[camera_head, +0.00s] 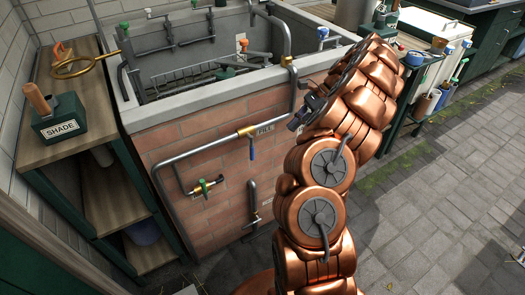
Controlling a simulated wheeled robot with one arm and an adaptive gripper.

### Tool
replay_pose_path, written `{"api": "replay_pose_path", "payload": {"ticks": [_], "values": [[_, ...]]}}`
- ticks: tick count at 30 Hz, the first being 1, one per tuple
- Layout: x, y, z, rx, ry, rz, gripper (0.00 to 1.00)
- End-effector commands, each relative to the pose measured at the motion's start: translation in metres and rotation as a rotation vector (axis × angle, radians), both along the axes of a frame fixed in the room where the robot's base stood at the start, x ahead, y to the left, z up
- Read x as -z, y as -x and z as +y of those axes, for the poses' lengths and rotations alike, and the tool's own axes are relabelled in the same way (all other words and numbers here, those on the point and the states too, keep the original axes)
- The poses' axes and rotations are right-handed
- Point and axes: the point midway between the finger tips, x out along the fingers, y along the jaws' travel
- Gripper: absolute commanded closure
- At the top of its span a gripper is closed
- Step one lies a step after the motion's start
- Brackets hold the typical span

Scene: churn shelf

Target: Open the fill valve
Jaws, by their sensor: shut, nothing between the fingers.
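The fill valve (247,132) is a brass body on the grey pipe that runs across the brick front of the basin. A small plate beside it appears to read "FILL" (265,130). Its blue lever (252,148) hangs straight down, crosswise to the pipe. My gripper (296,121) is dark, shut and empty, at the end of my copper-coloured arm. In the picture it is to the right of the valve, near the upright pipe, and appears apart from the lever. My arm hides part of the basin's right side.
A green-handled valve (206,187) sits lower left on the pipework, and another small valve (252,220) is low on the wall. A wooden shelf (62,150) with a SHADE box (60,125) stands left. A rack (418,92) stands right. Paving (430,200) is clear at right.

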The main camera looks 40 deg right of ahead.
Motion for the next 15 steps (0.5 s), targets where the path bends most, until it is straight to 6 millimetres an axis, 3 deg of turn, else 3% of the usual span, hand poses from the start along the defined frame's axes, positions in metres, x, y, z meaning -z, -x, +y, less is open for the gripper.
{"api": "replay_pose_path", "payload": {"ticks": [15], "values": [[0.0047, -0.0003, 0.0029, 0.004, -0.003, 0.004, 1.00]]}}
